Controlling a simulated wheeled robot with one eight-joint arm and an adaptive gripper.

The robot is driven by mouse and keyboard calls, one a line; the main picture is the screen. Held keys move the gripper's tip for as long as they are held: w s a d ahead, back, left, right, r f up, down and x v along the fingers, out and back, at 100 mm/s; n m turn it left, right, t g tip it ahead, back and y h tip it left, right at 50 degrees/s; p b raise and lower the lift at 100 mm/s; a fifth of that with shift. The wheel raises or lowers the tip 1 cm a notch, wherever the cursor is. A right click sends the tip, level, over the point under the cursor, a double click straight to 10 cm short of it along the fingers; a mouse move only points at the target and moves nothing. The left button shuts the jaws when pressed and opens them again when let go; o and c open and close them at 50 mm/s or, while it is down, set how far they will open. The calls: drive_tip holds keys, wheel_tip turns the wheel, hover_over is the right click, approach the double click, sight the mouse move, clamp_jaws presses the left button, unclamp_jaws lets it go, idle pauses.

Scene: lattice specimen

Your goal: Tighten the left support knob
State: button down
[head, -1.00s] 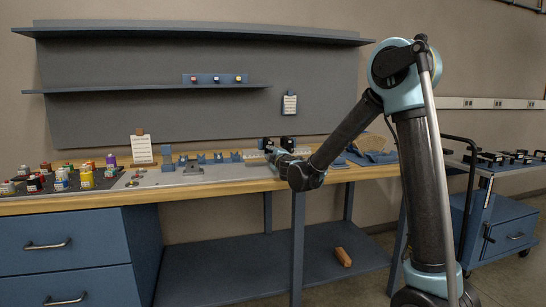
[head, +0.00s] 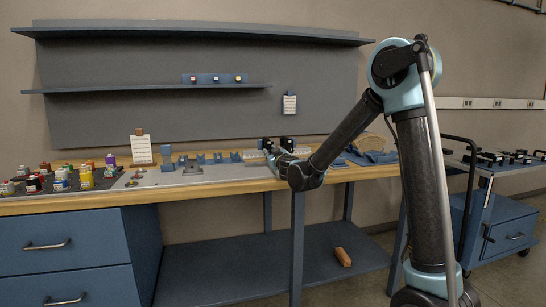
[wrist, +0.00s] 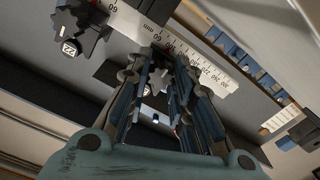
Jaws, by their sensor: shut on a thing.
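In the wrist view my gripper (wrist: 162,68) reaches in with its fingers closed around a small star-shaped knob (wrist: 158,82), mostly hidden between them. A second dark lobed knob (wrist: 80,28) with a white-marked face stands apart at the upper left of that view. A pale ruler scale (wrist: 205,70) with printed numbers runs behind the fingers. In the head view my gripper (head: 273,152) is at the fixture on the bench, small and partly hidden by my arm. A black support block (head: 288,141) stands just behind it.
Blue blocks (head: 218,157) stand in a row along the bench (head: 100,201). Several small bottles (head: 60,180) stand at the left end. A white card (head: 142,150) stands behind the metal plate (head: 160,179). A cart (head: 500,225) is at the right.

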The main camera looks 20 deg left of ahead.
drive_tip(key=m, duration=0.5)
drive_tip(key=shift+m, duration=0.4)
idle(0.4)
drive_tip(key=c, duration=1.4)
unclamp_jaws()
drive_tip(key=shift+o, duration=0.2)
drive_tip(key=shift+d, duration=0.1)
drive_tip(key=v, duration=1.1)
drive_tip(key=shift+s, duration=0.35)
drive_tip(key=shift+d, duration=0.15)
